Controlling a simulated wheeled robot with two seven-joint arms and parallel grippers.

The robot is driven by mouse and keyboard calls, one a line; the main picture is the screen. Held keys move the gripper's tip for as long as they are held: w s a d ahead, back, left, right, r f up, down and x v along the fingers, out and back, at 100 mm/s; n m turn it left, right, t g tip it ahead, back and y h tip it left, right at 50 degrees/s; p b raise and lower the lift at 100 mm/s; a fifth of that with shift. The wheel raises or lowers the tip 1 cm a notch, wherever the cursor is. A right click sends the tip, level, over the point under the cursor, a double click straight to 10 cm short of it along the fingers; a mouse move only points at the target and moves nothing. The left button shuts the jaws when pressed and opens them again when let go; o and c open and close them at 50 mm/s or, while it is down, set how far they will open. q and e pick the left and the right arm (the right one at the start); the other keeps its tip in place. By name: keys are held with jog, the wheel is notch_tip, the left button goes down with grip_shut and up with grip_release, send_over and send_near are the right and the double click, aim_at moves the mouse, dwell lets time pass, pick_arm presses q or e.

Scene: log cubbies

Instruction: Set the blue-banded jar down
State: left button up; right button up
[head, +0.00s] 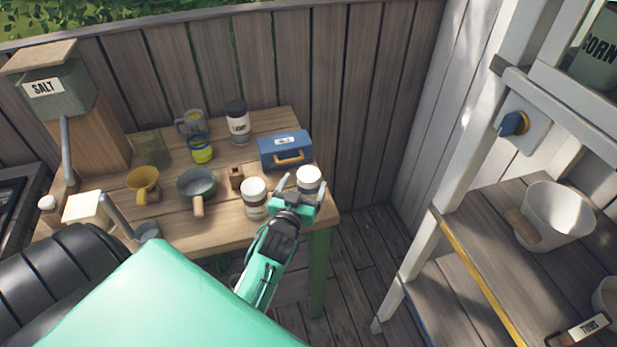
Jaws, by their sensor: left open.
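A white-lidded jar (308,178) stands at the right front corner of the wooden table (215,229). A dark, bluish band shows under its lid, and its lower part is hidden behind my gripper. My left gripper (302,187) is open, with one finger on each side of this jar. Whether the fingers touch it I cannot tell. Another white-lidded jar (254,188) with a brownish band stands just left of the gripper. My right gripper is not in view.
A blue box (285,147) stands right behind the jar. A green pan (196,182), a yellow funnel-like cup (143,181) and a dark-lidded jar (238,124) stand further left. The table's right edge is close. White shelves (480,230) stand across a floor gap.

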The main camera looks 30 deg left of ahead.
pick_arm(q)
jog(key=shift+b+v, duration=0.5)
jog(key=shift+v, duration=2.2)
